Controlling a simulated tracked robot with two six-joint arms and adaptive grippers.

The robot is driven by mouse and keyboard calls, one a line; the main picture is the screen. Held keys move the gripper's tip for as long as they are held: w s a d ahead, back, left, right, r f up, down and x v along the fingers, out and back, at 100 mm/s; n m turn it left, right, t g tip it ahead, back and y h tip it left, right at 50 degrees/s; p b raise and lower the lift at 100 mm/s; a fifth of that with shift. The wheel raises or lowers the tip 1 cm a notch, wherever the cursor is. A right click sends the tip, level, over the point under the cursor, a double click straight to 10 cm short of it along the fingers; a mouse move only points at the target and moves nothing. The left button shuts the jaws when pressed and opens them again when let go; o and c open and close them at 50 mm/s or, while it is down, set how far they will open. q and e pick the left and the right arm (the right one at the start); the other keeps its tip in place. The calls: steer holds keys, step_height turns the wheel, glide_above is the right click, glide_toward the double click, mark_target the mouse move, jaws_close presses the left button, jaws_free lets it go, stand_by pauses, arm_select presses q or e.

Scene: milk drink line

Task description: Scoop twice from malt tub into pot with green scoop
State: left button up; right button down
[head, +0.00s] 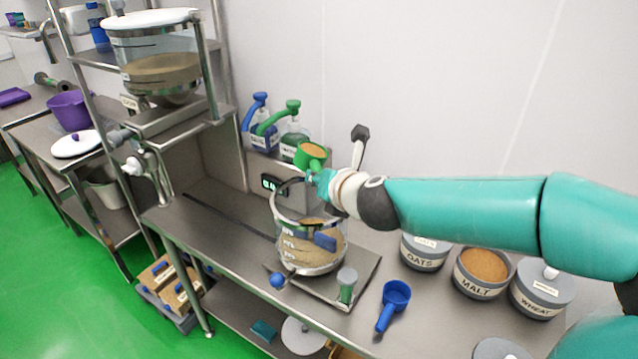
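The green scoop (309,163) is held above the pot, with its bowl at the upper left of my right wrist. Brown grain shows in the bowl. My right gripper (322,180) is at the scoop's handle and appears closed on it, though the fingers are small and partly hidden by the wrist. The clear pot (307,262) stands on a metal plate below, with tan grain inside; a blue part shows at its front. The grey malt tub (480,290) is open at the right, with brown malt in it. My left gripper is out of view.
A lidded oats tub (424,257) and wheat tub (538,303) flank the malt. A blue scoop (394,299) lies in front. Blue (257,122) and green (290,128) pump bottles stand behind the pot. A metal rack with a hopper (160,75) rises left. The bench left of the pot is mostly clear.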

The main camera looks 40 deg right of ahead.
steer(key=shift+d+f+m+t+y+b, duration=0.2)
steer(key=shift+f+m+t+y+b, duration=0.8)
steer(key=shift+b, duration=2.75)
steer(key=m+b, duration=0.1)
steer(key=b, duration=0.1)
steer(key=m+b, duration=0.1)
steer(key=b, duration=0.1)
steer(key=shift+f+y, duration=0.25)
steer(key=shift+y, duration=0.05)
steer(key=m+t+b, duration=0.1)
steer(key=m+b, duration=0.1)
steer(key=b, duration=0.3)
steer(key=f+m+t+y+b, duration=0.1)
steer(key=m+b, duration=0.1)
steer(key=b, duration=0.3)
steer(key=shift+s+m+t, duration=0.1)
steer(key=shift+m+t, duration=0.2)
steer(key=shift+t, duration=0.1)
steer(key=m+t+b, duration=0.1)
steer(key=b, duration=0.2)
steer(key=m+b, duration=0.2)
steer(key=b, duration=0.2)
steer(key=shift+f+m+t, duration=0.25)
steer(key=shift+m+t, duration=0.05)
steer(key=shift+t, duration=0.1)
steer(key=shift+b, duration=0.4)
steer(key=shift+d+r+m, duration=0.1)
steer(key=shift+m, duration=0.2)
